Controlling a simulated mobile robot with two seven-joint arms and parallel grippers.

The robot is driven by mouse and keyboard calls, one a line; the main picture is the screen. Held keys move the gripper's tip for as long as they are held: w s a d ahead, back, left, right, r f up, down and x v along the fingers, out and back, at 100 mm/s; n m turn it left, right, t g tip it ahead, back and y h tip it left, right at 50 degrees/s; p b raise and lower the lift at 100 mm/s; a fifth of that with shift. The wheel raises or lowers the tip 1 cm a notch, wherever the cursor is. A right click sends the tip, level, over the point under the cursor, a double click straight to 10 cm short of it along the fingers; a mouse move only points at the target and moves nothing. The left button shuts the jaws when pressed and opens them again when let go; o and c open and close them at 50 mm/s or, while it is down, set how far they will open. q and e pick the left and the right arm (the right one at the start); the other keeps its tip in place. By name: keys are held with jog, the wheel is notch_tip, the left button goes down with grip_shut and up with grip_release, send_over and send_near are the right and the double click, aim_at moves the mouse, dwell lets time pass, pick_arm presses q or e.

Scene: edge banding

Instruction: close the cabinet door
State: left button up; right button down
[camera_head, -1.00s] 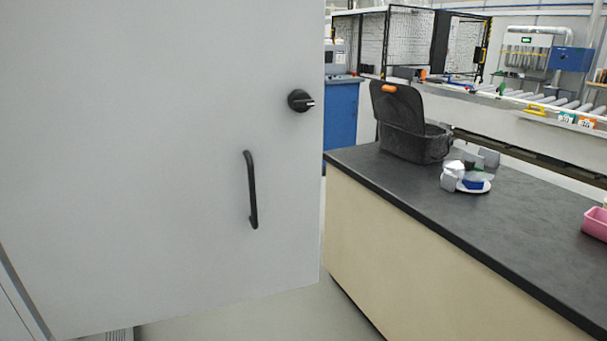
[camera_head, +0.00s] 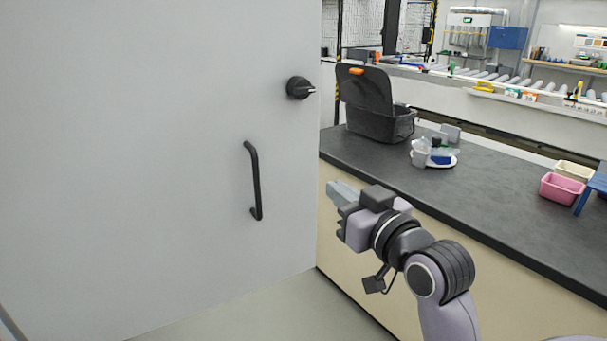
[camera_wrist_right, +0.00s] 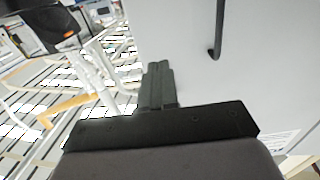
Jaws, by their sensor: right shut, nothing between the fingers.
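The grey cabinet door (camera_head: 140,150) fills the left half of the head view and stands open. It has a black bar handle (camera_head: 254,180) and a black round knob (camera_head: 299,88) near its right edge. My right gripper (camera_head: 333,190) is shut and empty, just right of the door's free edge in the head view. In the right wrist view the shut fingers (camera_wrist_right: 157,75) point toward the door (camera_wrist_right: 255,65), with the handle (camera_wrist_right: 216,30) beyond them to the upper right. Whether the fingertips touch the door cannot be told. My left gripper is out of view.
A dark-topped bench (camera_head: 480,190) runs along the right, behind my right arm. On it stand an open black box (camera_head: 378,120), a plate with small items (camera_head: 435,155) and a pink bin (camera_head: 560,187). Grey floor shows below the door.

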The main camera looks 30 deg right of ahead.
aim_at(296, 159)
jog(key=w, duration=1.1)
jog(key=shift+d+p, duration=0.3)
jog(key=shift+d, duration=0.05)
jog(key=shift+w, duration=0.6)
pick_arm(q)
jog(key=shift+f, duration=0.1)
